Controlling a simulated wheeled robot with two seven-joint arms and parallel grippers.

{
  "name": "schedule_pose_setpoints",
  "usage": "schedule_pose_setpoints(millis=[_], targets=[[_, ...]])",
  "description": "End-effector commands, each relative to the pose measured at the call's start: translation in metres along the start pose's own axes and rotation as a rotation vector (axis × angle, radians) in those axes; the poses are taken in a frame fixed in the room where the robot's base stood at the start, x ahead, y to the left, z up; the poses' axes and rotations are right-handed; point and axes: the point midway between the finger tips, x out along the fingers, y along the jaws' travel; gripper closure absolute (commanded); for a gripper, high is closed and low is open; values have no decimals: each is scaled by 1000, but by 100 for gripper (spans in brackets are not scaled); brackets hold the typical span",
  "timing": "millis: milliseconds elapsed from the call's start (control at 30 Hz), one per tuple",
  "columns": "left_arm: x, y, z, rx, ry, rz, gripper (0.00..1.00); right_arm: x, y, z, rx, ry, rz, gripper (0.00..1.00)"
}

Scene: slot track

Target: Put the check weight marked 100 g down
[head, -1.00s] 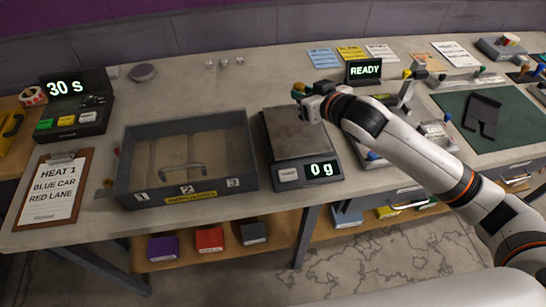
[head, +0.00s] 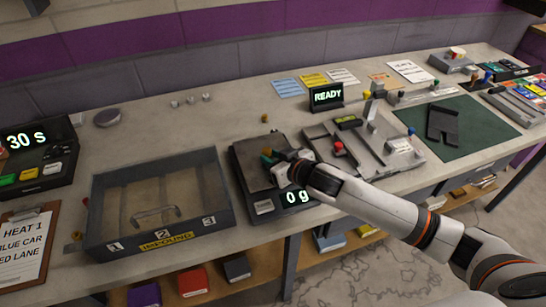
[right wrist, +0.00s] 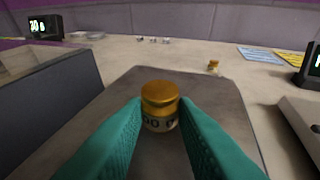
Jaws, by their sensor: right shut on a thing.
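My right gripper (head: 267,156) is shut on a small brass check weight (right wrist: 160,100), held upright between green fingertips. Its pale band shows part of a marking, with zeros visible; the rest is hidden by the fingers. The gripper is over the dark pan of the scale (head: 246,152), which also fills the middle of the right wrist view (right wrist: 215,105). The scale's display (head: 297,197) reads 0 g. I cannot tell whether the weight touches the pan. My left gripper is not in view.
Another small brass piece (head: 265,118) stands on the bench behind the scale. A grey three-compartment tray (head: 100,200) is left of the scale. A grey fixture with a red knob (head: 338,146) and a READY display (head: 326,96) are to the right.

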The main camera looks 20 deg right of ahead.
Motion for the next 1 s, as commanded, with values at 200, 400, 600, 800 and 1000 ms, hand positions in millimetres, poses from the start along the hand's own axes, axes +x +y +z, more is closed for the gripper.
schedule_pose_setpoints(millis=[200,400,600,800,1000], targets=[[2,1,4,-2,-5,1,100,1,0,-2,1,-1,0,99],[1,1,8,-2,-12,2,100,1,0,-2,0,-1,-1,53],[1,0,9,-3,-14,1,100,1,0,-2,0,-1,-1,53],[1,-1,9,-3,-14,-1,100,-10,-1,0,-1,1,-2,53],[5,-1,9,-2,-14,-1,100,-51,-1,-1,-1,1,-1,53]])
